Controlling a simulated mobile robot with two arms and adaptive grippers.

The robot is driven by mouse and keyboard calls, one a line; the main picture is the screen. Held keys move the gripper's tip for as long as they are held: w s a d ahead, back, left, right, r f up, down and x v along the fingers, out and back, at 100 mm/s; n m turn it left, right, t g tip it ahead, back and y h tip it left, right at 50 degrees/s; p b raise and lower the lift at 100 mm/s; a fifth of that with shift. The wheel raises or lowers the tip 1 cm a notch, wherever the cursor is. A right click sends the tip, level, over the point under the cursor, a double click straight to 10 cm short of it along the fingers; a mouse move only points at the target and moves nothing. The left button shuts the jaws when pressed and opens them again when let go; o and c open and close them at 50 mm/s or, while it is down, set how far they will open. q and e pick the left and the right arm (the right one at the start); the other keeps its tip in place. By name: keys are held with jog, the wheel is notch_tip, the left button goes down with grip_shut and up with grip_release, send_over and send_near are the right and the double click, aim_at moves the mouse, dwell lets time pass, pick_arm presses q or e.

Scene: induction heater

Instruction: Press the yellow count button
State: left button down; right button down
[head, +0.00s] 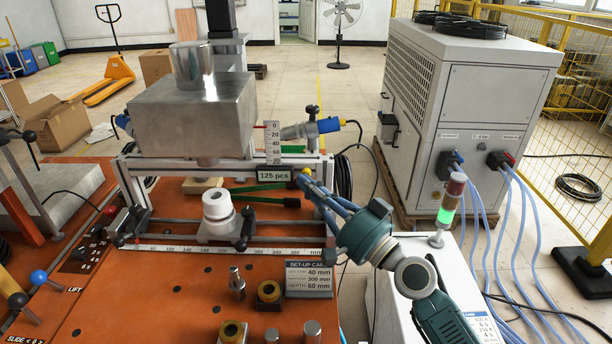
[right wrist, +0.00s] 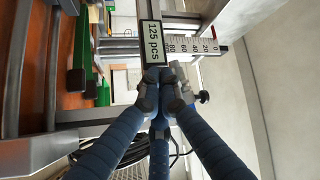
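The counter display reading "125 pcs" (head: 274,176) is mounted on the front rail of the press frame. It also shows in the right wrist view (right wrist: 152,42), turned sideways. A small yellow spot, seemingly the count button (head: 306,171), shows at the display's right end. My right gripper (head: 304,182) reaches in from the lower right, its fingertips at or just in front of that spot. In the right wrist view its blue fingers converge and their dark tips (right wrist: 160,88) are together, with nothing seen between them. The button is hidden there, and contact cannot be told. My left gripper is not in view.
The orange table (head: 180,290) carries a white ceramic piece (head: 218,212), several metal parts and a set-up card (head: 309,276). Green-handled tools (head: 262,198) lie below the display. A signal tower (head: 450,205) lit green stands right of my right arm, before a large grey cabinet (head: 490,110).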

jog(key=shift+w, duration=0.25)
jog(key=shift+s+r, duration=0.1)
jog(key=shift+s, duration=0.05)
dwell(0.4)
jog(key=shift+s, duration=0.65)
jog(key=s+p, duration=0.1)
jog(key=s, duration=0.4)
jog(key=shift+p, duration=0.35)
jog(key=shift+f, duration=0.2)
